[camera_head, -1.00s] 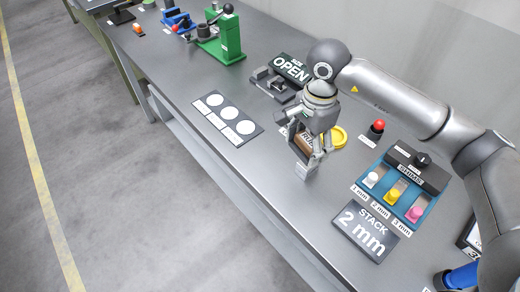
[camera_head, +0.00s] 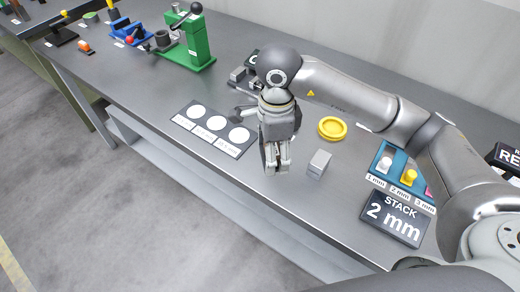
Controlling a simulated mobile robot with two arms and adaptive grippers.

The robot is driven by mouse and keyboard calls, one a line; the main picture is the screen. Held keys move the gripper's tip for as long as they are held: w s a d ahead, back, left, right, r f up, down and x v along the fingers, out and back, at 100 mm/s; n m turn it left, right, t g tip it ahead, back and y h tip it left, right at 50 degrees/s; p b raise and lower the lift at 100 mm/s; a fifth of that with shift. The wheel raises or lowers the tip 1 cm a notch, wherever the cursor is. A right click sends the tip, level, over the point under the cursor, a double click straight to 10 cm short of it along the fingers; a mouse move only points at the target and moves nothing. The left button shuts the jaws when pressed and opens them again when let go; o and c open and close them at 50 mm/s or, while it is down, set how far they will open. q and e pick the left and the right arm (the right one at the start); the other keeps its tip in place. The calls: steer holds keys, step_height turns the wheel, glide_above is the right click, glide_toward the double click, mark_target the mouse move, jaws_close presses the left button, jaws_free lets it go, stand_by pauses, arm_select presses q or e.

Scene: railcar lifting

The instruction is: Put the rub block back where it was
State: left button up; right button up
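My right gripper (camera_head: 277,168), on the arm coming in from the right, points down over the table near its front edge. Its fingertips look close together, but I cannot tell whether they are shut or hold anything. I do not make out the brown rub block; the gripper may hide it. A small light grey block (camera_head: 319,163) stands on the table just right of the gripper, apart from it. My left gripper is not in view.
A dark plate with three white discs (camera_head: 214,128) lies to the left. A yellow round dish (camera_head: 332,128) is behind the grey block. A blue shim rack (camera_head: 388,177) and a "STACK 2 mm" sign (camera_head: 397,218) stand right. A green press (camera_head: 190,45) is at the back left.

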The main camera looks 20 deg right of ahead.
mark_target(261, 146)
steer(key=w+f+p, duration=0.1)
steer(key=w+f, duration=0.2)
steer(key=w+f+p, duration=0.1)
steer(key=w+f, duration=0.1)
steer(key=w, duration=0.1)
steer(key=shift+w+a+f, duration=0.2)
steer(key=shift+w+f, duration=0.7)
steer(key=shift+f, duration=0.15)
step_height(261, 146, down, 3)
steer(key=shift+f+p, duration=0.1)
steer(key=shift+p, duration=0.45)
steer(key=shift+f+b, duration=0.15)
steer(key=shift+b, duration=0.15)
steer(key=o, duration=1)
